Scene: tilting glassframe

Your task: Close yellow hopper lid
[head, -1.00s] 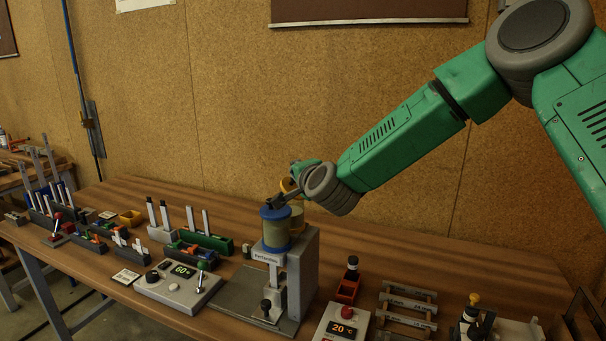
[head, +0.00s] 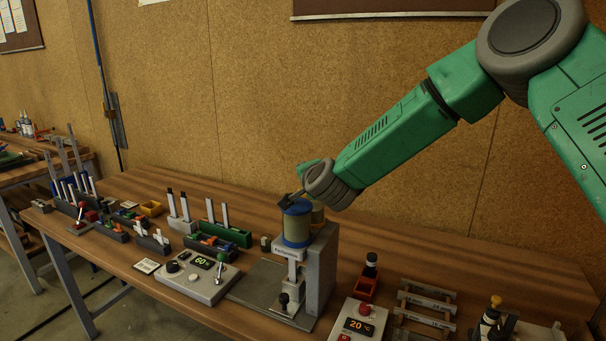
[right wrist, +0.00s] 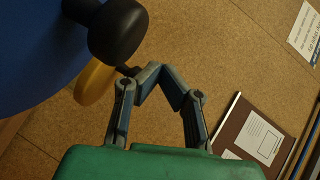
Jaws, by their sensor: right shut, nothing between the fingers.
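The front hopper (head: 297,226) is a cylinder with a blue top, mounted on a grey stand. A second, yellowish hopper (head: 318,214) stands just behind it, mostly hidden. In the right wrist view the yellow lid (right wrist: 94,84) shows as a disc edge, partly covered by a large blue lid (right wrist: 35,55) and its black knob (right wrist: 116,30). My right gripper (right wrist: 158,70) is shut and empty, its fingertips close to the black knob and yellow lid; I cannot tell whether they touch. In the head view the right gripper (head: 298,194) is above the hoppers. My left gripper is out of view.
A grey control box (head: 190,278) showing 60 stands left of the hopper stand (head: 322,270). A box reading 20 °C (head: 358,322) and a small rack (head: 424,305) are to the right. A corkboard wall rises behind the bench.

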